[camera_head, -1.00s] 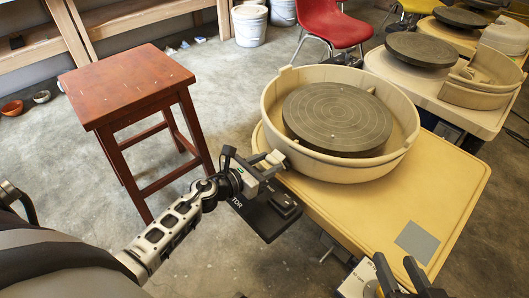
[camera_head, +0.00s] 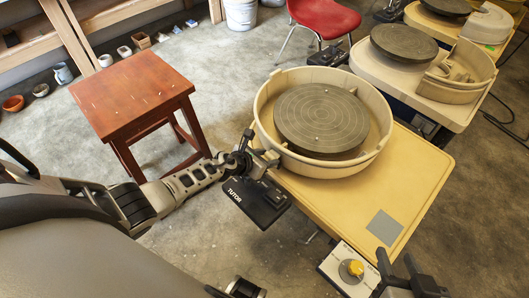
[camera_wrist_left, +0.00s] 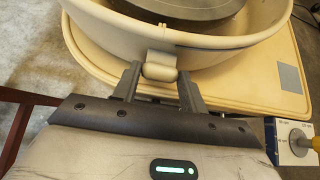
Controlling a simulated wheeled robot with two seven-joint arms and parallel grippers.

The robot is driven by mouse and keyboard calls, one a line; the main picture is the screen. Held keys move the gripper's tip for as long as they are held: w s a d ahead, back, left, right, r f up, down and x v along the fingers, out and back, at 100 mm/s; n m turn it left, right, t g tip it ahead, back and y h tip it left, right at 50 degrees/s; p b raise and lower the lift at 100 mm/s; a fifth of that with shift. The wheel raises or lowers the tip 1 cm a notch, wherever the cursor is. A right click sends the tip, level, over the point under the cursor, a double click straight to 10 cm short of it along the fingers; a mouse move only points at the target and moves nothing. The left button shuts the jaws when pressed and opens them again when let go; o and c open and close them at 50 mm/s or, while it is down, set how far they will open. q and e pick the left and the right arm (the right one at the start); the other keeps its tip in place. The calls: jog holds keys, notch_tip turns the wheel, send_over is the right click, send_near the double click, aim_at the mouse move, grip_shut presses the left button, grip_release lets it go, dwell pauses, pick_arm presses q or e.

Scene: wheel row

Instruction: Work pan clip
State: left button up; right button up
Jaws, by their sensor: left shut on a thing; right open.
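The cream splash pan (camera_head: 330,167) sits around the dark wheel head (camera_head: 321,116) on the yellow wheel table (camera_head: 413,187). My left gripper (camera_head: 264,158) is at the pan's near-left side in the head view. In the left wrist view, the pan (camera_wrist_left: 110,35) fills the top, and a small cream clip (camera_wrist_left: 160,68) on its outer wall sits between the fingers. My left gripper (camera_wrist_left: 160,84) is shut on this clip. My right gripper (camera_head: 403,272) is open and empty at the bottom right, apart from the pan. The clip is mostly hidden by the gripper in the head view.
A white control box with a yellow knob (camera_head: 354,269) is at the near edge. Other wheels (camera_head: 404,43) stand at the back right.

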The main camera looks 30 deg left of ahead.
jog(key=shift+r, duration=0.1)
dwell(0.4)
pick_arm(q)
jog(key=o, duration=1)
jog(key=shift+s+a+r+p, duration=0.15)
jog(key=shift+r+p, duration=0.1)
jog(key=shift+p, duration=0.2)
jog(key=p+v, duration=0.8)
jog(key=v, duration=0.7)
jog(key=shift+r, duration=0.2)
pick_arm(e)
jog(key=r, duration=0.1)
jog(key=d+r+g, duration=0.1)
jog(key=r, duration=0.1)
jog(key=shift+s+d+r+n+h, duration=0.1)
jog(key=shift+s+n+h, duration=0.1)
jog(key=shift+n+h, duration=0.15)
